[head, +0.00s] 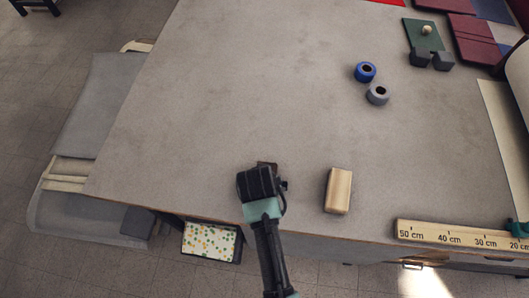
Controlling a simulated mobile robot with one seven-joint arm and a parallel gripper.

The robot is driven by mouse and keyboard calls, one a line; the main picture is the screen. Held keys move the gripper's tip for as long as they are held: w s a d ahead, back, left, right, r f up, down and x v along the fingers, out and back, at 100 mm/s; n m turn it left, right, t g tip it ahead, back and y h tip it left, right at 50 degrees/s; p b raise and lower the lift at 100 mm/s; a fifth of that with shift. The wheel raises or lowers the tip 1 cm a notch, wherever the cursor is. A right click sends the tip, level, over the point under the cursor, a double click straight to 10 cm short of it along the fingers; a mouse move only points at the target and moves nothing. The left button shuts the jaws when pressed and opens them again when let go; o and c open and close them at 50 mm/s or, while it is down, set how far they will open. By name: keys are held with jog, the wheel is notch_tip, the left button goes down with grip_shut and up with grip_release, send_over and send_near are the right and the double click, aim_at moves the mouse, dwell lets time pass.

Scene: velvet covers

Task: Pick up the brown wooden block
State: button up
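A small dark brown piece (267,164) shows just past the far side of my gripper (258,182). Most of it is hidden under the gripper, so its full shape cannot be seen. A light tan wooden block (338,191) lies on the grey table (220,90) to the right of my gripper, with a clear gap between them. My gripper is over the near part of the table and seen from above. Its fingers are hidden by its own body, so I cannot tell whether they touch or hold the brown piece.
A blue tape roll (365,71) and a grey tape roll (377,94) lie farther back. A wooden ruler (450,236) lies along the near right edge. Dark red folded covers (474,38) and a green board (424,36) are at the far right. The table's left half is clear.

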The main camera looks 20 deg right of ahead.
jog(key=shift+f, duration=0.2)
jog(key=shift+c, duration=0.3)
jog(key=c, duration=1.4)
